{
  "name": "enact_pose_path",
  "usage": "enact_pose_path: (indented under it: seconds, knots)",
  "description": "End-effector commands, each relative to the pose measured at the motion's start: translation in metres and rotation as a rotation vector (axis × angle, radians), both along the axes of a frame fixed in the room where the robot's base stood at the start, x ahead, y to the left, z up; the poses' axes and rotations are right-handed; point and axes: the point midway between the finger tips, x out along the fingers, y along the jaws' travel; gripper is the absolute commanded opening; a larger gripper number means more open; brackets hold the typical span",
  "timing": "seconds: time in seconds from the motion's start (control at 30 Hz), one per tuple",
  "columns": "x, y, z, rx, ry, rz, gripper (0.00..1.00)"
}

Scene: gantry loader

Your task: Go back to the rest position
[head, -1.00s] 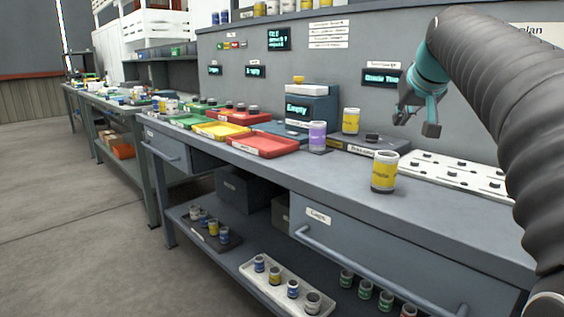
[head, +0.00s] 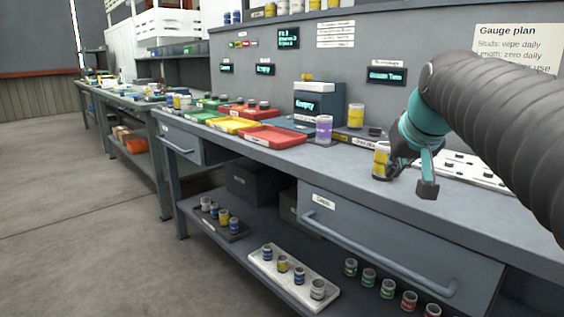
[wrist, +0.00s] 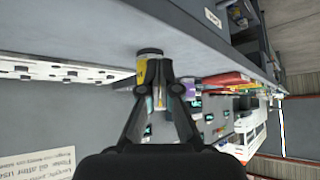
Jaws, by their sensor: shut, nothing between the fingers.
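My gripper (head: 414,174) hangs above the right part of the grey workbench (head: 350,180) in the head view, its dark fingers just right of a yellow-banded can (head: 381,160). In the wrist view, which looks upside down, the fingers (wrist: 164,84) come together with nothing seen held between them. The same yellow-banded can (wrist: 147,62) appears beyond their tips and partly behind them. It stands upright on the bench; I cannot tell how wide the gap to the fingers is.
A white tray with dark studs (head: 470,168) lies behind my gripper. A purple-banded can (head: 324,128) and another yellow-banded can (head: 356,116) stand farther back. Red (head: 274,137) and yellow trays lie to the left. A drawer handle (head: 375,252) juts from the bench front.

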Motion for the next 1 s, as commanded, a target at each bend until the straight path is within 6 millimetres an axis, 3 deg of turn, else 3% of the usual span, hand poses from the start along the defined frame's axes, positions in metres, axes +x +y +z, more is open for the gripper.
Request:
enact_pose_path:
  seconds: [0.2,0.4,0.6,0.77,1.0]
  knots:
    - [-0.079,0.032,-0.077,0.003,0.087,0.021,0.0]
    - [-0.151,0.051,-0.158,-0.002,0.167,0.038,0.0]
    - [-0.198,0.058,-0.216,-0.009,0.218,0.048,0.0]
    - [-0.211,0.052,-0.232,-0.012,0.233,0.049,0.0]
    - [-0.211,0.053,-0.233,-0.011,0.234,0.049,0.0]
